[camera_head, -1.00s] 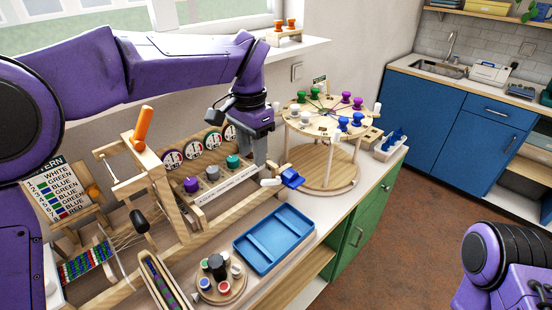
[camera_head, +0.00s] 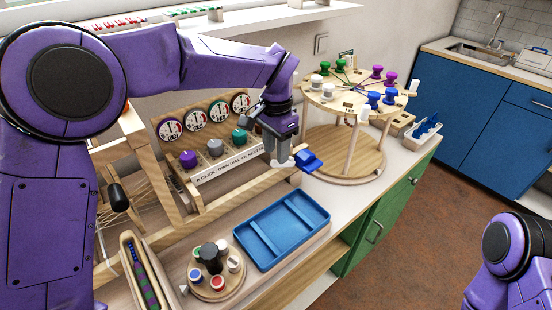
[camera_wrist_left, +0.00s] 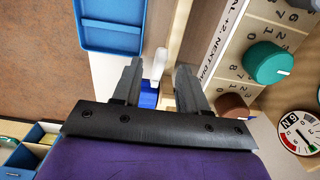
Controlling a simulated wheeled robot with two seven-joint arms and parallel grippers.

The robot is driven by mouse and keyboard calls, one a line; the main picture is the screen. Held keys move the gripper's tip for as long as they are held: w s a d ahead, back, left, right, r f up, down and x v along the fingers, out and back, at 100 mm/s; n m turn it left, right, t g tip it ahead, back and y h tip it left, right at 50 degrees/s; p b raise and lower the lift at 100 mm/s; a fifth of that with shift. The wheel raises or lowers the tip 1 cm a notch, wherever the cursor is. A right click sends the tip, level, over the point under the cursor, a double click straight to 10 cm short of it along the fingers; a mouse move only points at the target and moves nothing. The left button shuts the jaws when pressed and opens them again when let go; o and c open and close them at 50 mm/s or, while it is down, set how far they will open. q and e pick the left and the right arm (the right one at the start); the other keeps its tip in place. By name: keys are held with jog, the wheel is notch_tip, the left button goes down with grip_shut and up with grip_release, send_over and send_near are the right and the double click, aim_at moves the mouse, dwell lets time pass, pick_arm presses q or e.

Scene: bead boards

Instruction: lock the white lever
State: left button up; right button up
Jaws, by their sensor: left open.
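The white lever (camera_head: 283,166) is at the right end of the wooden dial panel, beside a small blue block (camera_head: 311,160). My left gripper (camera_head: 279,153) is directly above the lever and partly hides it in the head view. The gripper is open; I cannot tell whether a finger touches the lever. My right gripper is out of view.
The dial panel (camera_head: 228,174) with coloured knobs is left of my left gripper. A round wooden carousel (camera_head: 345,103) with coloured spools stands close on the right. An empty blue tray (camera_head: 284,235) lies in front, with a small round knob stand (camera_head: 216,285) to its left.

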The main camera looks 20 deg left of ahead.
pick_arm(q)
notch_tip(320, 180, down, 4)
jog(key=shift+w, duration=0.1)
jog(key=shift+f, duration=0.15)
grip_shut()
jog(key=shift+r+p, duration=0.2)
jog(key=shift+p, duration=0.3)
jog(key=g+y+p, duration=0.1)
jog(key=p, duration=0.1)
jog(key=w+r+g+p, duration=0.1)
jog(key=p, duration=0.2)
jog(key=d+r+g+y+p, duration=0.1)
jog(key=p, duration=0.1)
jog(key=shift+w+g+y, duration=0.3)
jog(key=shift+w+g, duration=0.05)
jog(key=shift+g, duration=0.05)
jog(key=shift+w+d+g+p, duration=0.2)
jog(key=shift+g+p, duration=0.1)
jog(key=shift+p, duration=0.6)
jog(key=shift+f+y, duration=0.1)
jog(key=shift+y, duration=0.2)
grip_release()
